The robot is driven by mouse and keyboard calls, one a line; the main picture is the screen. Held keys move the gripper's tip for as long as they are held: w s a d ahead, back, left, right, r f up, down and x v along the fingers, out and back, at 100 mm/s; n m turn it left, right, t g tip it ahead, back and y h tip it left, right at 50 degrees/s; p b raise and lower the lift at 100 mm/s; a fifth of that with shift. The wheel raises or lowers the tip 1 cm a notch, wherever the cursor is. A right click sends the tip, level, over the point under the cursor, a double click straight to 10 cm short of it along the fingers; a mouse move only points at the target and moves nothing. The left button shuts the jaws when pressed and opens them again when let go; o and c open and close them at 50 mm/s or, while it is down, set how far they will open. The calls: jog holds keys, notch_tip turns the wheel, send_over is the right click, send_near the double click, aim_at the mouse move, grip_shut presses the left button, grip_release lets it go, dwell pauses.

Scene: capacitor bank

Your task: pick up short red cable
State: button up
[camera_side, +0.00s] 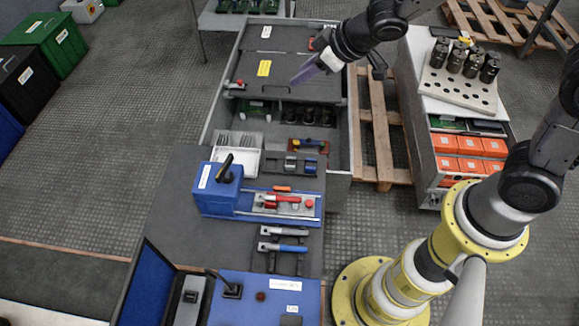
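My gripper (304,73) is at the upper middle, over the dark lid (282,85) of a grey cabinet. Its pale purple fingers point down and left; I cannot tell whether they are apart, and I see nothing held. No cable is clearly recognisable at this size. A red elongated part (284,198) lies on a grey plate on the blue fixture, below my gripper in the picture and well apart from it. I cannot tell whether it is the short red cable.
A blue box with a black handle (219,186) stands on the fixture's left. A white tray (236,157) sits in the open cabinet. At right, a cart carries black cylinders (471,62) and orange boxes (470,146).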

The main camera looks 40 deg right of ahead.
jog(key=s+a+f+n+g+y, duration=0.1)
jog(key=a+f+g, duration=0.1)
jog(key=a+f, duration=0.35)
jog(key=s+a+f+n+g, duration=0.1)
jog(key=a+f, duration=0.1)
jog(key=f, duration=0.6)
jog(key=n+g, duration=0.2)
send_over(288, 197)
notch_tip(288, 197, down, 9)
jog(key=shift+h, duration=0.3)
jog(key=shift+s+d+f, duration=0.1)
jog(key=shift+s+f, duration=0.05)
jog(key=shift+f, duration=4.15)
grip_shut()
jog(key=shift+r, duration=3.55)
